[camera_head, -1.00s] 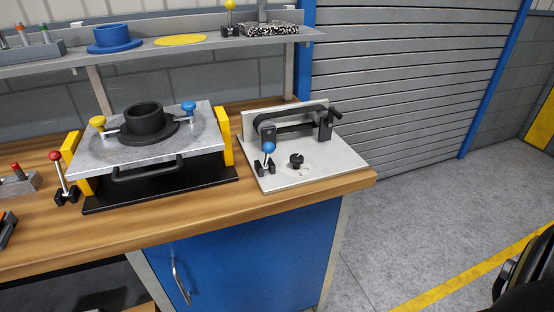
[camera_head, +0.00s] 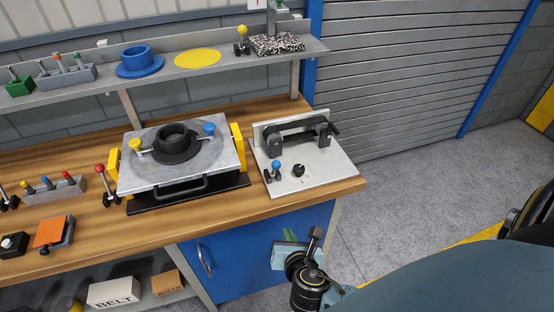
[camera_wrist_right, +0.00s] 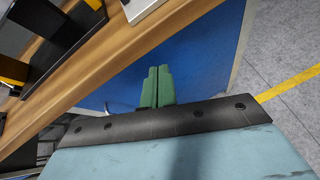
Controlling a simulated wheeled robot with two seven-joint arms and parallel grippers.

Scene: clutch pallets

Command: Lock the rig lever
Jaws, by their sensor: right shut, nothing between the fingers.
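The belt rig is a pale plate (camera_head: 325,178) at the bench's right end, with a black belt (camera_head: 292,134) over two dark supports. A short lever with a blue ball (camera_head: 276,165) stands near its front left corner, beside a black knob (camera_head: 298,170). Which lever is the rig lever is not marked. My right gripper (camera_head: 289,236) hangs in front of the blue cabinet, below the bench edge and apart from the rig. Its green fingers (camera_wrist_right: 157,87) are shut together and empty in the wrist view. My left gripper is out of view.
Left of the rig stands a clamp fixture (camera_head: 130,180) with a black flanged ring and yellow posts. A red-ball lever (camera_head: 99,169) stands beside it. The wooden bench edge (camera_wrist_right: 120,75) lies between my right fingers and the bench top. A shelf (camera_head: 215,66) runs behind.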

